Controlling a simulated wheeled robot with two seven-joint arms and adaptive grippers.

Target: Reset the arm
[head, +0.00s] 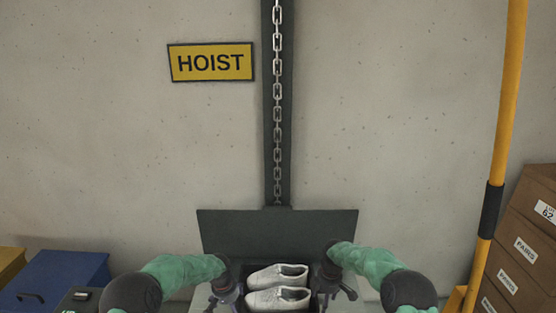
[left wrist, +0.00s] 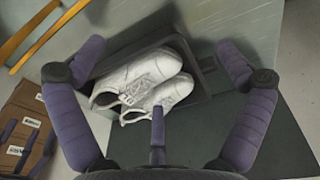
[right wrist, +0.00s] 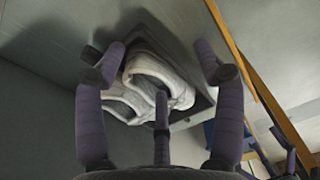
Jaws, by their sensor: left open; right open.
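A pair of white shoes (head: 277,287) lies in a dark open box (head: 312,272) at the bottom middle of the head view. The shoes also show in the left wrist view (left wrist: 143,82) and the right wrist view (right wrist: 155,85). My left gripper (head: 236,303) is at the left side of the box, and its purple fingers (left wrist: 160,75) are spread wide in the left wrist view. My right gripper (head: 325,298) is at the right side of the box, its fingers (right wrist: 160,65) spread too. Neither gripper visibly holds a shoe. The gripper tips are partly hidden in the head view.
A dark panel (head: 277,232) with a hoist chain (head: 277,100) stands behind the box. A yellow pole (head: 503,120) and stacked brown cartons (head: 522,240) are at the right. A blue bin (head: 65,278) is at the left.

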